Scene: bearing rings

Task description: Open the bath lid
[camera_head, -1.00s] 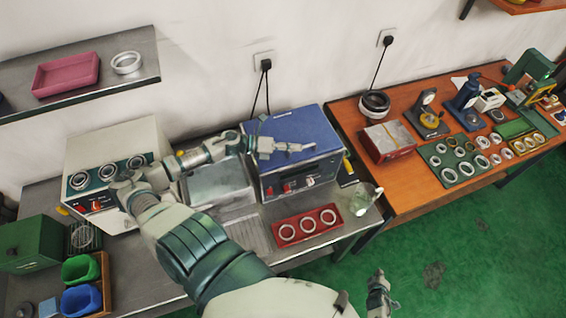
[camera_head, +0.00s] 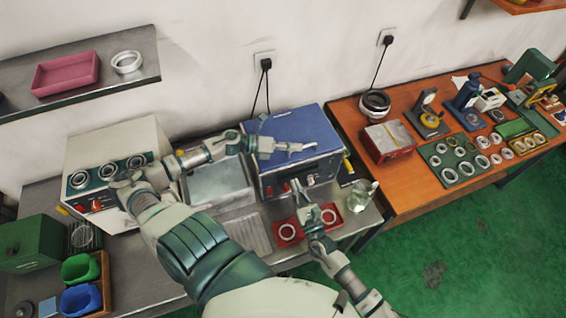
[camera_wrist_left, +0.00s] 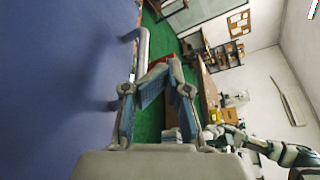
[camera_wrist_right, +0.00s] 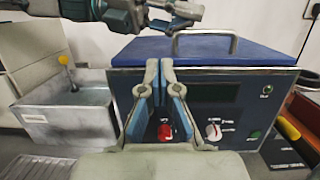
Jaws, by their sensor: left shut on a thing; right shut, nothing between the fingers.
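The bath (camera_head: 300,165) is a box with a dark blue lid (camera_head: 285,125), which lies flat and closed. A metal handle (camera_wrist_right: 205,36) arches over the lid; the handle also shows in the left wrist view (camera_wrist_left: 143,48). My right gripper (camera_head: 298,188) is shut and empty in front of the bath's front panel, at the red switch and white knob (camera_wrist_right: 214,131).
An open metal basin (camera_head: 222,182) stands left of the bath, with a cream box (camera_head: 115,150) further left. A red tray (camera_head: 277,235) with rings lies in front, partly behind my right arm. A glass beaker (camera_head: 360,195) stands near the bench's right edge.

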